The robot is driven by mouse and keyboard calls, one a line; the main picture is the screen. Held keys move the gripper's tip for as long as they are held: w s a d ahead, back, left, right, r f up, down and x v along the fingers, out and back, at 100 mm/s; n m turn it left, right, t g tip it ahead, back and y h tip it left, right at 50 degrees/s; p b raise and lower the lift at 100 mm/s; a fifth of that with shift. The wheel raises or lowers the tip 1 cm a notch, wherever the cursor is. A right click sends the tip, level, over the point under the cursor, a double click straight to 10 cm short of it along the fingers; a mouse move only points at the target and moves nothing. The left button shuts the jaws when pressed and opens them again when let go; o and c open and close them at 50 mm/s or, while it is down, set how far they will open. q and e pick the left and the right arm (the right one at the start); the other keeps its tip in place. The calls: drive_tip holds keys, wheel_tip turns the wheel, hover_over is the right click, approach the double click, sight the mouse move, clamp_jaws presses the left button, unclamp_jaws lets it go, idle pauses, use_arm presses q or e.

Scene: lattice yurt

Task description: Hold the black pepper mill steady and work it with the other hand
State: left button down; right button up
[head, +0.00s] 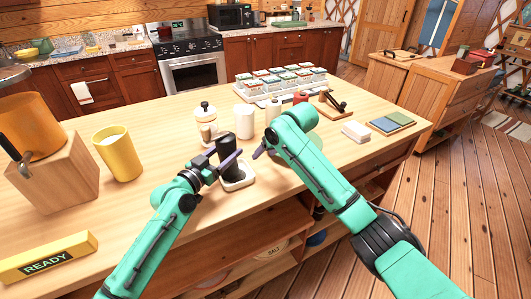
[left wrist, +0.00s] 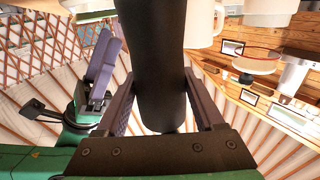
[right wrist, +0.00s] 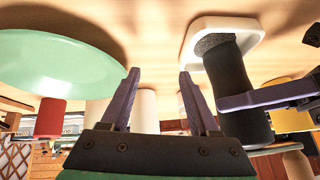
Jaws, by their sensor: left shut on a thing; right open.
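The black pepper mill (head: 227,148) stands upright at a white square dish (head: 241,182) on the wooden counter. My left gripper (head: 222,166) is shut around the mill's body from the near side. In the left wrist view the dark mill (left wrist: 162,65) fills the space between the fingers. My right gripper (head: 264,149) is open and empty, just right of the mill and apart from it. In the right wrist view the mill (right wrist: 238,85) and dish (right wrist: 257,27) are off to the right of its fingers. The mill's far side is hidden.
A pale green plate (right wrist: 60,65) lies beside the dish, mostly behind my right arm in the head view. White canister (head: 244,121), knobbed jar (head: 205,125) and spice rack (head: 280,86) stand behind. Yellow cup (head: 118,155) and READY block (head: 48,257) are left. White box (head: 355,131) is right.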

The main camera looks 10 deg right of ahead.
sight(205, 127)
drive_tip(key=w+a+r+n+t+y, duration=0.35)
drive_tip(key=w+r+t, duration=0.45)
drive_tip(key=r, duration=0.4)
drive_tip(key=s+a+n+g+y, duration=0.1)
drive_tip(key=s+n+g+y, duration=0.9)
drive_tip(key=s, duration=0.4)
drive_tip(key=shift+m+t+y, duration=0.35)
drive_tip(key=shift+m+t, duration=0.05)
drive_tip(key=shift+m, duration=0.35)
drive_tip(key=x, duration=1.2)
drive_tip(key=shift+w+a+f, duration=0.1)
drive_tip(key=shift+f, duration=0.05)
clamp_jaws()
